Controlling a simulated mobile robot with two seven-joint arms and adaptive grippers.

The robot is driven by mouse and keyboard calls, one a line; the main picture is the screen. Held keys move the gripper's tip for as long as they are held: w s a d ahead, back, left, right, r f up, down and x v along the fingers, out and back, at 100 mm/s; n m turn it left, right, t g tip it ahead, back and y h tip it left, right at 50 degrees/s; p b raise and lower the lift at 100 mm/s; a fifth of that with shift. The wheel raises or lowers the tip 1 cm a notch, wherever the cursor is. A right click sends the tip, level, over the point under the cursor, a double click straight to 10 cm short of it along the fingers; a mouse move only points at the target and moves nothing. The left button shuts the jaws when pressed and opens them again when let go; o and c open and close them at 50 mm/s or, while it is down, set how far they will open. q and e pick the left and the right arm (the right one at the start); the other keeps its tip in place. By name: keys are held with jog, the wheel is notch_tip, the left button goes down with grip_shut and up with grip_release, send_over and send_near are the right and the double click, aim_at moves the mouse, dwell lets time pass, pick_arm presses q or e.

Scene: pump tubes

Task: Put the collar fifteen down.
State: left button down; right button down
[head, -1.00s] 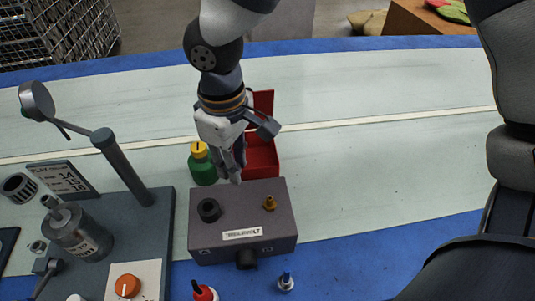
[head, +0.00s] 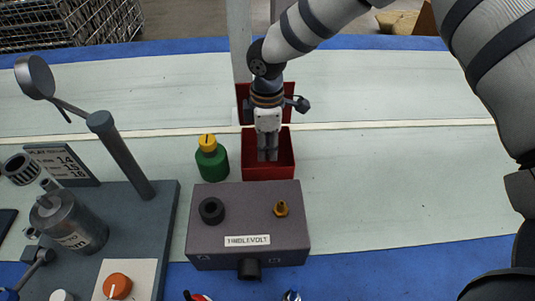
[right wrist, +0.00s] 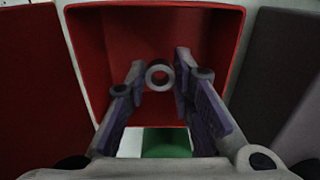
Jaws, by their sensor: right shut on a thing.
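The collar (right wrist: 160,75) shows in the right wrist view as a small grey ring with a dark hole, between my fingertips. No number can be read on it, and I cannot pick it out in the head view. My right gripper (head: 267,156) is shut on it and points down into the red open box (head: 286,168). The box's red inside walls surround the collar in the wrist view (right wrist: 218,45). I cannot tell whether the collar touches the floor of the box. My left gripper is not in view.
A grey box (head: 245,222) with a black ring and a brass fitting stands in front of the red box. A green bottle with a yellow cap (head: 212,162) stands close on the left. A grey bench with a lamp-like arm (head: 120,152) is further left. Mat on the right is clear.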

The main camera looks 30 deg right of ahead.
aim_at(268, 149)
jog(key=f, duration=0.4)
jog(key=shift+w+d, duration=0.1)
jog(key=shift+d, duration=0.2)
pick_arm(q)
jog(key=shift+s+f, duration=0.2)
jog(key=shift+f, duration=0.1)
pick_arm(e)
jog(key=shift+r, duration=0.2)
jog(key=shift+f, duration=0.15)
jog(key=c, duration=1.4)
grip_release()
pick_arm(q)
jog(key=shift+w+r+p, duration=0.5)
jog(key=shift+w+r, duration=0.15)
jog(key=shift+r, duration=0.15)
pick_arm(e)
notch_tip(268, 149, up, 12)
jog(key=shift+r, duration=0.15)
